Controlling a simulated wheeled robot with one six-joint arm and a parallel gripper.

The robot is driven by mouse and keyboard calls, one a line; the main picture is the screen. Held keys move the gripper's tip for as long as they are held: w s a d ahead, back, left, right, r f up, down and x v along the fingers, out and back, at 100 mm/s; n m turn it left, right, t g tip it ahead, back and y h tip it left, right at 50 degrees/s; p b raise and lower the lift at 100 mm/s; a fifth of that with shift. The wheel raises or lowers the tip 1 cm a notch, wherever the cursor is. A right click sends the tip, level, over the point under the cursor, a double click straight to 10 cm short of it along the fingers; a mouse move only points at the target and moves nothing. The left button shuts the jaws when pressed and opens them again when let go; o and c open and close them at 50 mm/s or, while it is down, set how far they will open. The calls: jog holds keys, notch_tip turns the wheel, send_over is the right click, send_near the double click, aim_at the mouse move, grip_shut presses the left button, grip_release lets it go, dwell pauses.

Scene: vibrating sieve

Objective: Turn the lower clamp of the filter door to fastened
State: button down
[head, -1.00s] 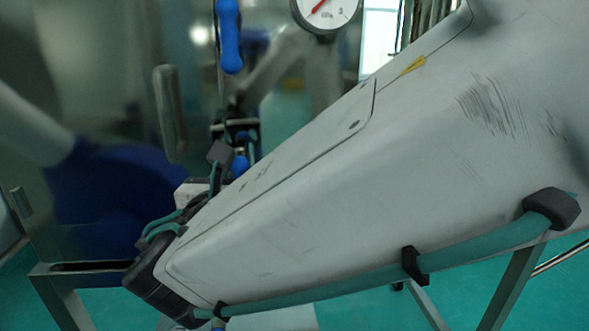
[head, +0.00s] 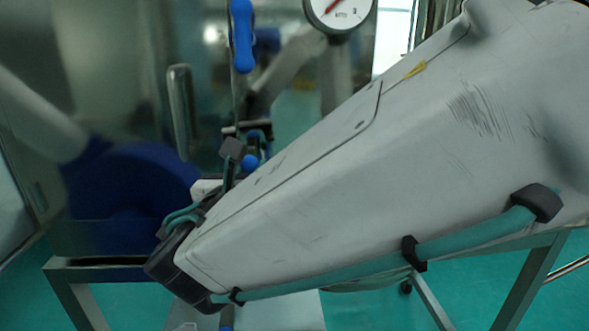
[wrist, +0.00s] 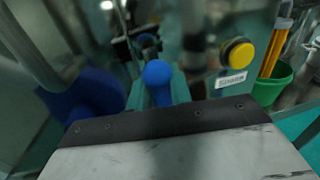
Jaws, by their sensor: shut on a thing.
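The filter door (head: 110,60) is a shiny metal panel at the left in the head view, with a bar handle (head: 181,112). The upper clamp's blue handle (head: 242,35) hangs upright at the door's right edge. The lower clamp's blue knob (head: 251,162) shows below it, partly hidden by my arm. In the wrist view the blue knob (wrist: 157,72) lies between the teal fingers of my gripper (wrist: 160,88), which is shut on it. The clamp's exact angle cannot be told.
A pressure gauge (head: 340,12) is at the top of the head view. A yellow button (wrist: 238,52) and a green bin (wrist: 272,85) with yellow rods stand at the right in the wrist view. A metal frame (head: 100,268) is below the door.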

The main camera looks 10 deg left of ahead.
jog(key=n, duration=0.2)
jog(key=a+n, duration=0.1)
jog(key=n, duration=0.2)
jog(key=shift+s+f+t+y, duration=0.15)
jog(key=shift+t+y, duration=0.25)
jog(key=shift+s+a+f+n+t+y, duration=0.15)
jog(key=shift+f+n+y, duration=0.3)
jog(key=shift+n, duration=2)
jog(key=shift+a+f+n+t+y, duration=0.1)
jog(key=shift+a+f+n+y, duration=0.4)
jog(key=shift+n, duration=1.9)
jog(key=shift+s+f+n+t+y, duration=0.15)
jog(key=shift+n+y, duration=0.6)
jog(key=shift+n, duration=1.7)
jog(key=shift+w, duration=0.1)
jog(key=c, duration=1.3)
grip_release()
